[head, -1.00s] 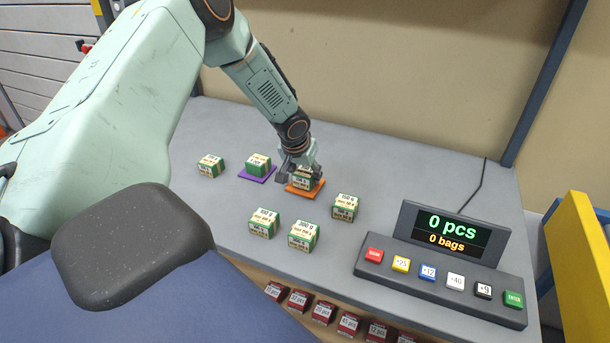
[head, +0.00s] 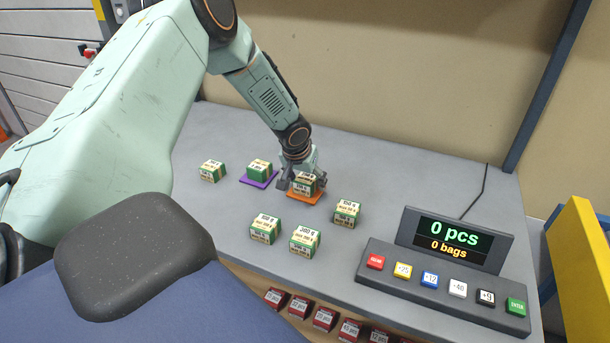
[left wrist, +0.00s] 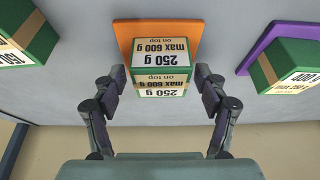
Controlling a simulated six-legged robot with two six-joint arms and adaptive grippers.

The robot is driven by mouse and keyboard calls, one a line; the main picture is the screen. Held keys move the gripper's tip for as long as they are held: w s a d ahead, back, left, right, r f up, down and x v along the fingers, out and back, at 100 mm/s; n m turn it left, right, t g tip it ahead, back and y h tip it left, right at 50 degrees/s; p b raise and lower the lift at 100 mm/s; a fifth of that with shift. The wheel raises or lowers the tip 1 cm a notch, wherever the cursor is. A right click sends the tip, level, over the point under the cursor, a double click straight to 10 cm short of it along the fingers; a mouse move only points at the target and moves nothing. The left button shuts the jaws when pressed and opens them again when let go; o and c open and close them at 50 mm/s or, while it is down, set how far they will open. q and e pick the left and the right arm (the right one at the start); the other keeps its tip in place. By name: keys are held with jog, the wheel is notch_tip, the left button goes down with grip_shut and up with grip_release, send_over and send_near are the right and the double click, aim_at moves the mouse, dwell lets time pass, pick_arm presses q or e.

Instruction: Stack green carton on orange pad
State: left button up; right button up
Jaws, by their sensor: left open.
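A green carton with cream labels (head: 303,184) sits on the orange pad (head: 291,194). In the left wrist view this carton (left wrist: 162,75) reads "250 g, max 600 g on top", and the orange pad (left wrist: 127,38) shows behind it. My left gripper (head: 301,184) is at this carton; in the left wrist view its open fingers (left wrist: 161,88) stand on either side of it, apart from its sides. Another green carton (head: 259,169) sits on the purple pad (head: 262,183). Loose green cartons stand on the bench: one at left (head: 212,171), one at right (head: 346,213), two in front (head: 265,228) (head: 304,241). My right gripper is not in view.
A console (head: 445,270) with coloured buttons and a display reading "0 pcs, 0 bags" stands at the right of the grey bench (head: 215,125). Dark red boxes (head: 325,318) sit below the front edge. A wall closes off the back.

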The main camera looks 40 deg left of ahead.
pick_arm(q)
jog(key=p+v, duration=0.2)
jog(key=v, duration=1)
jog(key=shift+w+r, duration=0.1)
jog(key=shift+r, duration=0.05)
